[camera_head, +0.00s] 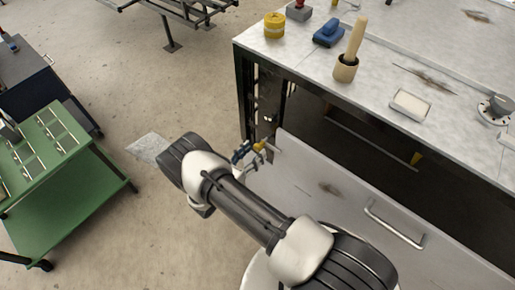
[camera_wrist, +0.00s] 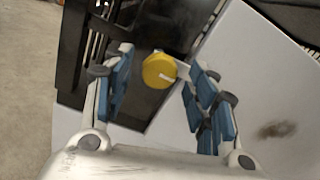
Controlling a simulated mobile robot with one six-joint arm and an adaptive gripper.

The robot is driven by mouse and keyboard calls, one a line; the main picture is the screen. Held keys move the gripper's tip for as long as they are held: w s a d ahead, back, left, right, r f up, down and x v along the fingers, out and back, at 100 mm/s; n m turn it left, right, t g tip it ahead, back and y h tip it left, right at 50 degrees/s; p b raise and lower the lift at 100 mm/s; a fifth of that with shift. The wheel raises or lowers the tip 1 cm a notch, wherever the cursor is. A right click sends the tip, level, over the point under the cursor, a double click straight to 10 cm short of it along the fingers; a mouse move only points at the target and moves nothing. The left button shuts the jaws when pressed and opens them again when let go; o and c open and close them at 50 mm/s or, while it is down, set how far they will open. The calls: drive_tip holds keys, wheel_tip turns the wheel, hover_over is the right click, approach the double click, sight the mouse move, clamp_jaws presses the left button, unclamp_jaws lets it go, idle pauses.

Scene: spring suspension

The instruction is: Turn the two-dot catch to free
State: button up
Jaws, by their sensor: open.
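The gripper also shows in the head view (camera_head: 250,155), partly hidden by my arm.
The grey-topped bench (camera_head: 455,105) holds a yellow roll (camera_head: 274,26), a blue object (camera_head: 329,33), a wooden-handled tool (camera_head: 354,45) and a white tray (camera_head: 410,104). A pale drawer front (camera_head: 320,185) with a handle (camera_head: 393,225) lies right of the gripper.

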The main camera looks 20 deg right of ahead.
sight(256, 149)
drive_tip(key=shift+x, duration=1.5)
clamp_jaws()
